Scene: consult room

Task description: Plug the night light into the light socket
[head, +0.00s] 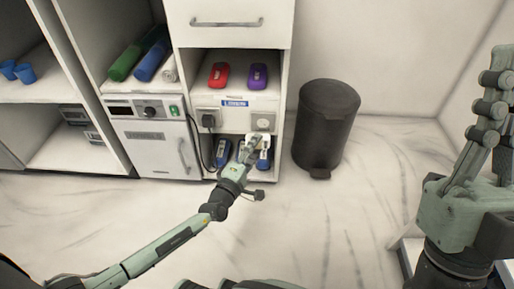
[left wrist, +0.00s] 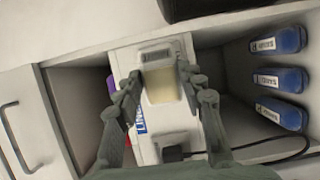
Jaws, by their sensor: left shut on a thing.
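The night light (left wrist: 163,84), white with a cream front panel, is between the fingers of my left gripper (left wrist: 164,98), which is shut on it. In the head view the left gripper (head: 256,142) is at the socket strip, just below the right-hand light socket (head: 262,124). That socket shows as a pale plate in the head view; in the left wrist view the night light and fingers cover much of the strip. I cannot tell whether the night light touches the socket. My right gripper (head: 493,95) is raised at the right edge, far from the cabinet; its opening is unclear.
A black plug (head: 208,120) with a cable fills the strip's left socket. Blue labelled devices (head: 222,152) stand below; red (head: 219,75) and purple (head: 258,76) items lie above. A dark bin (head: 326,125) stands close on the right. The floor in front is clear.

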